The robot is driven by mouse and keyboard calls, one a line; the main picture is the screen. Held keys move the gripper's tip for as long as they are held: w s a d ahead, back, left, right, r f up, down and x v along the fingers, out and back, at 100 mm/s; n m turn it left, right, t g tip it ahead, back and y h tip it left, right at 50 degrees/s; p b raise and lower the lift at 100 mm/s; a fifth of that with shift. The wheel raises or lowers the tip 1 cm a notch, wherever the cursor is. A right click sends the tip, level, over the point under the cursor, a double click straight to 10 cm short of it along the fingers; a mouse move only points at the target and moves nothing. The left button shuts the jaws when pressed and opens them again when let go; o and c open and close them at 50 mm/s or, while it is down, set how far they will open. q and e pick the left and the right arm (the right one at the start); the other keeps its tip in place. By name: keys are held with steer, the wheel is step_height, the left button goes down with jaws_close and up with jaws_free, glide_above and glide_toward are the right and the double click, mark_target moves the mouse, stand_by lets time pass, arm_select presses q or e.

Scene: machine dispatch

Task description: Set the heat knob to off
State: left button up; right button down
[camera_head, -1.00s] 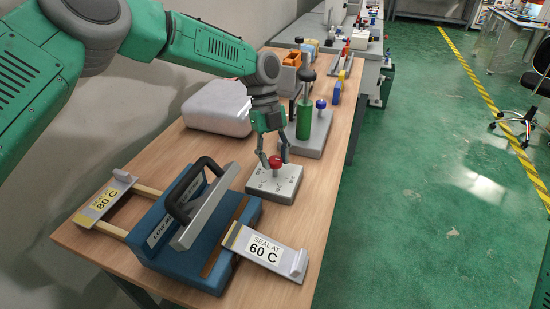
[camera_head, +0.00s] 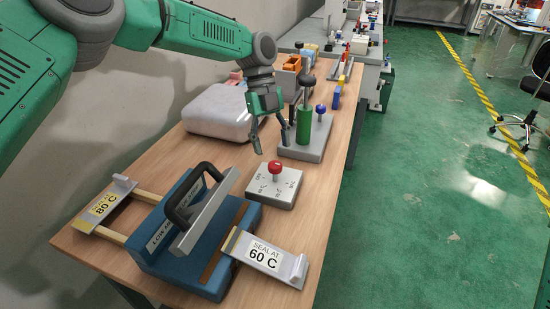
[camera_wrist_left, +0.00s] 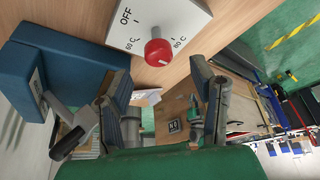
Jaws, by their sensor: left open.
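The heat knob (camera_head: 274,167) is a red ball-like knob on a light grey dial box (camera_head: 285,196) on the wooden table. In the left wrist view the knob (camera_wrist_left: 158,52) shows close up, with OFF, 60 C and 80 C printed on the box face (camera_wrist_left: 172,14). I cannot tell which mark the knob points to. My left gripper (camera_head: 271,146) is open and empty, raised above and behind the knob, not touching it. Its two fingers (camera_wrist_left: 160,84) show apart in the left wrist view, with the knob beyond them. My right gripper is not in view.
A blue sealer (camera_head: 160,250) with a black handle stands in front of the dial, with 60 C (camera_head: 262,254) and 80 C (camera_head: 103,207) plates at its sides.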

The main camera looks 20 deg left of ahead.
arm_select(q)
steer(key=v, duration=0.7)
steer(key=shift+w+f, duration=0.1)
